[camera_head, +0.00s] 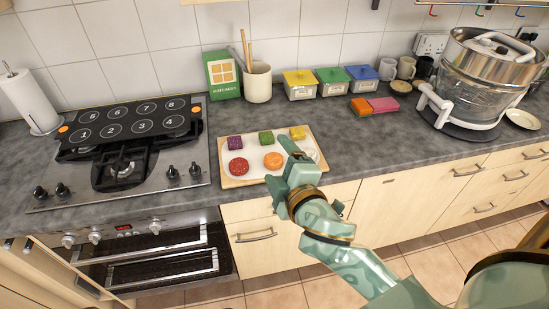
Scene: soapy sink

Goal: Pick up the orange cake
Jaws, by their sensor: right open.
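The orange cake (273,160) is a round orange piece at the front middle of a shallow tray (237,183) on the counter. My right gripper (278,163) comes in from the lower right. Its fingers are open and hold nothing. In the picture the cake lies just left of the gap between the fingertips; I cannot tell how far above the tray the fingers are. My left gripper is not in view.
A red round cake (238,167) lies left of the orange one. The stove (120,160) is at left, a steamer (485,75) at right. Counter right of the tray is clear.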

